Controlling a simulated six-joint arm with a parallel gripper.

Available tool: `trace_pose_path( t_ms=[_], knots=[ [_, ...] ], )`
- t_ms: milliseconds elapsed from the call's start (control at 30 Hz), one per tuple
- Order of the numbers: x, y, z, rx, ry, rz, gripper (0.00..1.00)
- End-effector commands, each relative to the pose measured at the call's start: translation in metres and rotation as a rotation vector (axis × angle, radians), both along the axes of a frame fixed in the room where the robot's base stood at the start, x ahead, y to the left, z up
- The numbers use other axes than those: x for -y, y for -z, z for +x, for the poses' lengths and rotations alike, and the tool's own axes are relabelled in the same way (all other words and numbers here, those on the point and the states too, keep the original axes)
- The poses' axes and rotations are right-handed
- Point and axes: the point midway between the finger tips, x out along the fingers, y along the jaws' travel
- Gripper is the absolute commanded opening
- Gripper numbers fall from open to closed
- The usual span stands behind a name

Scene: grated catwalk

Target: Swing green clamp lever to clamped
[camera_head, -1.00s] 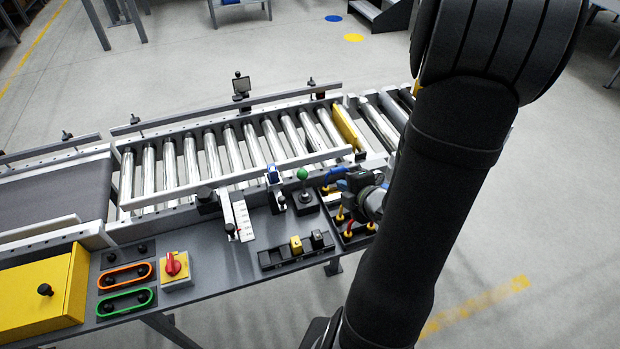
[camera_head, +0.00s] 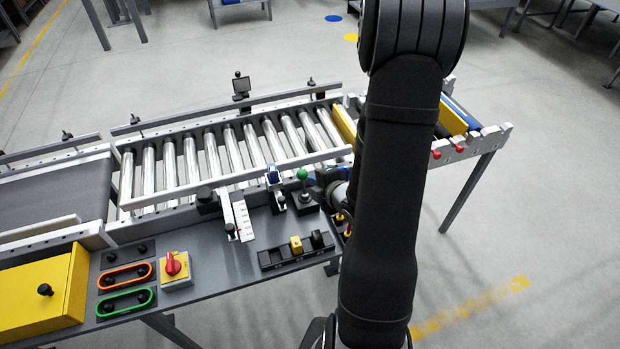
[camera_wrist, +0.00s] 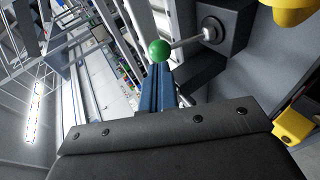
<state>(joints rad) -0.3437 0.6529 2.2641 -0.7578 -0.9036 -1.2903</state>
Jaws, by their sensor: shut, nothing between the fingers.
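The green clamp lever is a green ball knob (camera_head: 302,174) on a metal rod, rising from a dark base (camera_head: 307,201) on the grey panel beside the roller conveyor. In the wrist view the green knob (camera_wrist: 159,50) sits just beyond my fingertips, and its rod (camera_wrist: 187,41) runs right to the dark mount (camera_wrist: 220,28). My gripper, with blue fingers (camera_wrist: 157,82), is shut and empty. In the head view my gripper (camera_head: 319,177) is just right of the knob. I cannot tell whether they touch. My arm hides part of the panel to the right.
A small blue-topped lever (camera_head: 273,176) stands close left of the green one. A white scale with a slider (camera_head: 237,218), a switch block with a yellow rocker (camera_head: 296,244) and a red rotary switch (camera_head: 173,264) share the panel. The conveyor rollers (camera_head: 230,147) lie behind.

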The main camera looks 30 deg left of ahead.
Motion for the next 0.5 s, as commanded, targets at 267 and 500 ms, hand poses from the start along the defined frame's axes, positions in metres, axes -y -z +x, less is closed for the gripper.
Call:
trace_pose_path(
  t_ms=[267,500],
  knots=[
    [-0.02,0.012,0.012,0.0,-0.001,0.0,0.0],
    [-0.021,0.013,0.013,0.001,0.0,0.001,0.0]
  ],
)
